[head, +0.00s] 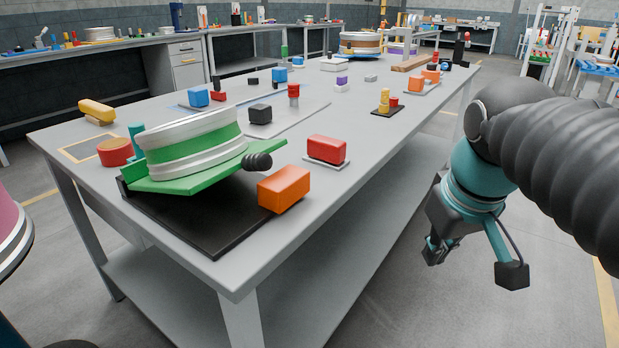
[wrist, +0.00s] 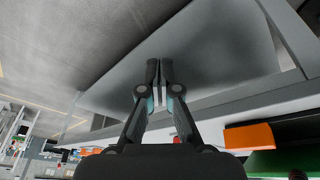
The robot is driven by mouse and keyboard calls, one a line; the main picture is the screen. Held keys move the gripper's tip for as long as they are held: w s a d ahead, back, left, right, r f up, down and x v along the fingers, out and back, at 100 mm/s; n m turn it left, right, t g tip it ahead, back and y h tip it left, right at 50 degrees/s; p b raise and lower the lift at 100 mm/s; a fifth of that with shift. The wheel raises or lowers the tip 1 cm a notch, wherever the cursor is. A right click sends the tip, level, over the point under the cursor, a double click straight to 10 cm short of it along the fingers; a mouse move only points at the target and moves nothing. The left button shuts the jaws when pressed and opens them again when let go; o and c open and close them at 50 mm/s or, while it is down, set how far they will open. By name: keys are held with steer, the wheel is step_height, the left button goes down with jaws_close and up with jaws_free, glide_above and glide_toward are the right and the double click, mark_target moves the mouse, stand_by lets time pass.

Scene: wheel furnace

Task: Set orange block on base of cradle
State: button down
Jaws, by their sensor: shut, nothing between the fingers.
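The orange block (head: 284,189) is at the front right of the cradle, near the table's front edge. It also shows at the lower right of the wrist view (wrist: 249,137). I cannot tell whether it rests on the black base or beside it. The green cradle (head: 190,182) holds a tilted silver-and-green wheel (head: 195,144) above its flat black base (head: 215,225). Part of the green cradle shows in the wrist view (wrist: 290,161). My gripper (head: 473,263) hangs off the table's right side, away from the block. In the wrist view its fingers (wrist: 160,72) are together and empty.
On the table (head: 235,275), a red block (head: 327,149) sits on a small plate behind the orange block. A black block (head: 260,114), a red cylinder (head: 115,151) and a yellow block (head: 97,111) stand farther back. Open floor lies right of the table.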

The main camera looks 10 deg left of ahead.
mark_target(285, 188)
steer(key=w+a+r+n+g+p, duration=0.1)
steer(key=w+a+r+n+g, duration=0.2)
steer(key=a+r, duration=0.45)
steer(key=w+a+r+n+p, duration=0.1)
steer(key=w+a+r+n, duration=0.35)
steer(key=a, duration=0.55)
steer(key=shift+n+h, duration=0.4)
steer(key=shift+n, duration=0.05)
steer(key=f, duration=0.3)
steer(key=a+f+b, duration=0.1)
steer(key=f, duration=0.2)
steer(key=a+f, duration=0.1)
steer(key=f, duration=0.2)
steer(key=shift+f+b, duration=0.1)
steer(key=shift+b, duration=0.2)
steer(key=shift+w+a, duration=0.4)
steer(key=shift+a, duration=0.45)
steer(key=shift+s, duration=0.1)
